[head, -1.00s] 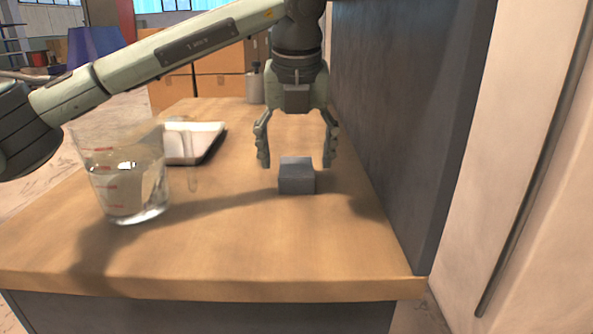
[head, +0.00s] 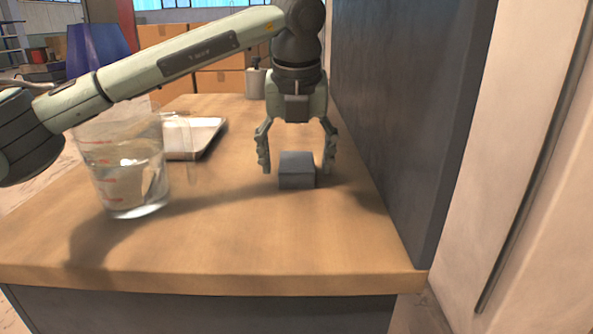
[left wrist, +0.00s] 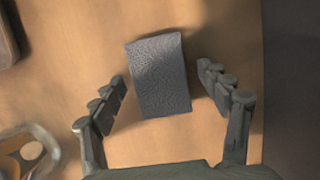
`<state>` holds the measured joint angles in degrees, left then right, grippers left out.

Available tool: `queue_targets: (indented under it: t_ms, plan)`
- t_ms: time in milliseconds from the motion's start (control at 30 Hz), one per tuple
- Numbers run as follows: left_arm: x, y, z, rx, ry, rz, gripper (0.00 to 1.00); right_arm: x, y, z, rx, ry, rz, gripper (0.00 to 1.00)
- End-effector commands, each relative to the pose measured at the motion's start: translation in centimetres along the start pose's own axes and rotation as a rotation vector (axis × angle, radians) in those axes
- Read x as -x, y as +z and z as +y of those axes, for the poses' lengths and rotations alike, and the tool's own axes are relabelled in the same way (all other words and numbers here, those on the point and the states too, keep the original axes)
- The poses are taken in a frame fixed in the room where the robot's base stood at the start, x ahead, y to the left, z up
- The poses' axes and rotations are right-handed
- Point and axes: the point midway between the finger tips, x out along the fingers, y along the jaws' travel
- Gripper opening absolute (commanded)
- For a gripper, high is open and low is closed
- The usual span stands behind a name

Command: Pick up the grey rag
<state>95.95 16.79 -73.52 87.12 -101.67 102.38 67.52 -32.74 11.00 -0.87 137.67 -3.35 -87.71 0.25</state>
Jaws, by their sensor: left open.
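The grey rag (head: 297,170) looks like a small folded block and lies on the wooden table near the grey panel. It also shows in the left wrist view (left wrist: 159,76), between the two fingers and a little ahead of them. My left gripper (head: 297,168) is open and points down over the rag, with a finger on either side. In the left wrist view, bare table shows between the rag and each finger of the gripper (left wrist: 172,108). My right gripper is not in view.
A clear measuring jug (head: 130,190) stands on the table at the left. A metal tray (head: 207,137) lies behind it. A bottle (head: 255,82) stands at the far end. A tall dark grey panel (head: 405,110) borders the right. The front table surface (head: 230,250) is clear.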

Motion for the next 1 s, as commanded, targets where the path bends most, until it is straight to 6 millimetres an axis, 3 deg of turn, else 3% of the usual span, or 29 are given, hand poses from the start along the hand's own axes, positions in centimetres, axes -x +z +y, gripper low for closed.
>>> queue_targets:
  t_ms: [333, 767, 1000]
  plan:
    - [-0.07, -0.03, -0.01, 0.000, 0.000, 0.000, 0.76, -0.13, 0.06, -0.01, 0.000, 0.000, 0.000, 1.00]
    - [-0.08, -0.03, -0.01, 0.000, 0.000, 0.000, 0.24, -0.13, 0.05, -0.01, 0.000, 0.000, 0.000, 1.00]
    - [-0.03, -0.01, -0.01, 0.000, 0.000, 0.000, 0.22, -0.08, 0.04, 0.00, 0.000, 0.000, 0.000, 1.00]
